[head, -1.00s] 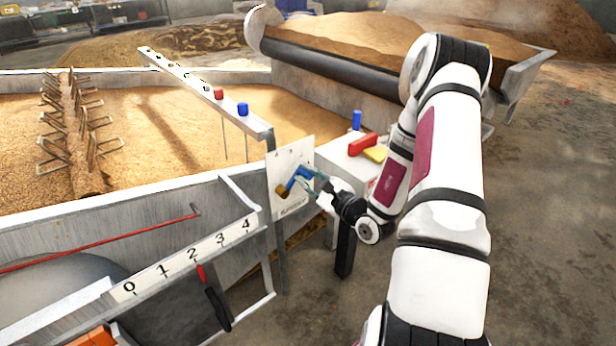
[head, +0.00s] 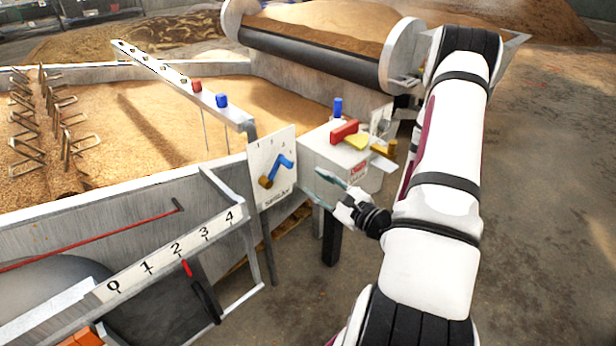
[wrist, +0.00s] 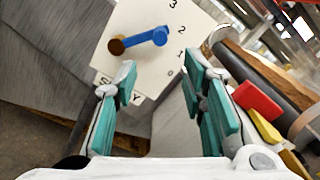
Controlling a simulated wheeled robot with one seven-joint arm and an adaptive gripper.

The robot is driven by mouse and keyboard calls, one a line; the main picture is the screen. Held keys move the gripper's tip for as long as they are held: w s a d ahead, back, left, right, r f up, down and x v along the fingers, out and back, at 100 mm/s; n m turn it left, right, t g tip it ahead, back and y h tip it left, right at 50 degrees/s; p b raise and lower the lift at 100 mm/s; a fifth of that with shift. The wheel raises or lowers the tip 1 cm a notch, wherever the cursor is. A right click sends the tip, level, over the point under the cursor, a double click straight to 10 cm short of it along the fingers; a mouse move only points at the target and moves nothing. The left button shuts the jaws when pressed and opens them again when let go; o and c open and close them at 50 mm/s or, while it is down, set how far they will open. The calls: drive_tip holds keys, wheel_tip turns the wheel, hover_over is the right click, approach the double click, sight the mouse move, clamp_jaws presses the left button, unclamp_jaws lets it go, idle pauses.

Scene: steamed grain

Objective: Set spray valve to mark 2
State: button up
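The spray valve is a white panel (head: 262,153) with a blue lever (head: 279,168) on a brass pivot. In the wrist view, the panel (wrist: 145,75) shows marks 0, 1, 2 and 3. The lever (wrist: 146,39) points about at mark 2. My gripper (head: 313,182) is right of the panel, apart from the lever. In the wrist view, my gripper (wrist: 160,85) has its teal-padded fingers wide apart with nothing between them.
A grey box with a red handle (head: 344,131) and a yellow handle (head: 356,143) stands just beyond my gripper. A scale bar (head: 176,248) marked 0 to 4 is at the front left. A grain trough (head: 330,67) lies behind. Open floor is at right.

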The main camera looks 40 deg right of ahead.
drive_tip(key=shift+s, duration=0.45)
drive_tip(key=shift+c, duration=0.3)
